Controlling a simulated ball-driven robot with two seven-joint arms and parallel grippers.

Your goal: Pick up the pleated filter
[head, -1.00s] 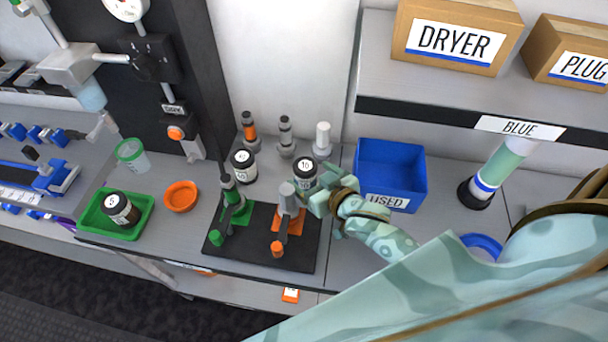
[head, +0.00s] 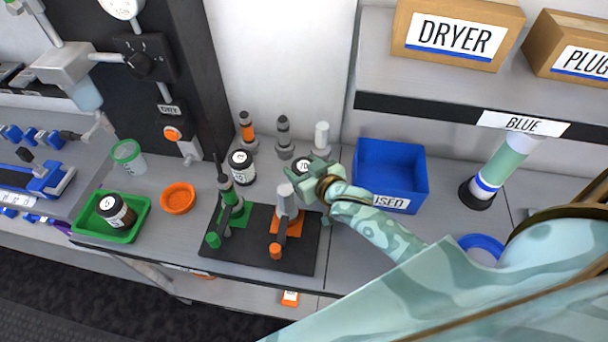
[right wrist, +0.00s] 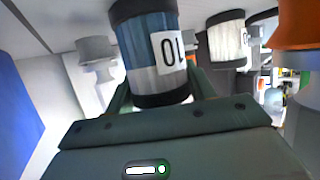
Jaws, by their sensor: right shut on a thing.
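My right gripper (head: 312,174) is shut on a cartridge labelled 10 (right wrist: 150,52). In the right wrist view it has black end caps and a blue-and-grey body between the two fingers. In the head view mostly its labelled top (head: 303,164) shows behind the gripper. I cannot tell whether it is off the bench. A second black-capped cartridge with a pale, ribbed-looking body (head: 242,165) stands to its left; it also shows in the right wrist view (right wrist: 228,40). A dark brown one (head: 116,210) leans in a green tray (head: 88,233). Which is the pleated filter is not certain. My left gripper is out of view.
A blue bin (head: 392,168) stands close right of the gripper. A black plate (head: 262,258) with green and orange fixtures lies in front. Orange, grey and white-topped posts (head: 284,135) stand behind. An orange dish (head: 178,198) is further left. A shelf edge (head: 440,115) overhangs at right.

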